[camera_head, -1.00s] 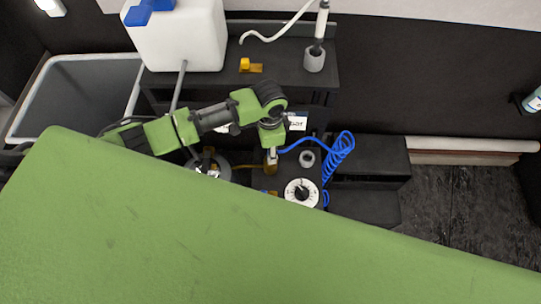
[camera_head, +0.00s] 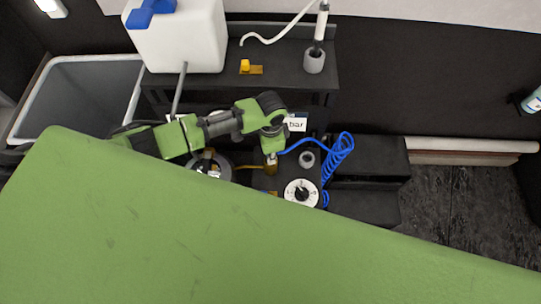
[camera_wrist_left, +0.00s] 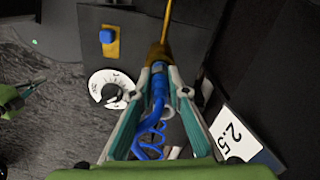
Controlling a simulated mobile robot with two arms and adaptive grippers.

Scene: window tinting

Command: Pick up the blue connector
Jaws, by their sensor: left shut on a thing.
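My left gripper (camera_head: 271,160) hangs over the dark bench in the head view. In the left wrist view its two teal and grey fingers (camera_wrist_left: 170,90) are shut on the blue connector (camera_wrist_left: 158,80). The connector lies along the fingers, with the blue coiled hose (camera_wrist_left: 150,142) trailing from its near end. A yellow rod or hose (camera_wrist_left: 164,30) lines up with its far end; I cannot tell whether they are joined. In the head view the blue hose (camera_head: 339,155) runs right from the gripper into a coil. The connector is mostly hidden there.
A white dial (camera_head: 301,193) and a grey cup (camera_head: 306,159) stand close to the right of the gripper. A sign (camera_head: 297,124) is just behind it. A white canister (camera_head: 175,35) and a grey bin (camera_head: 80,95) are at the left. A green surface fills the foreground.

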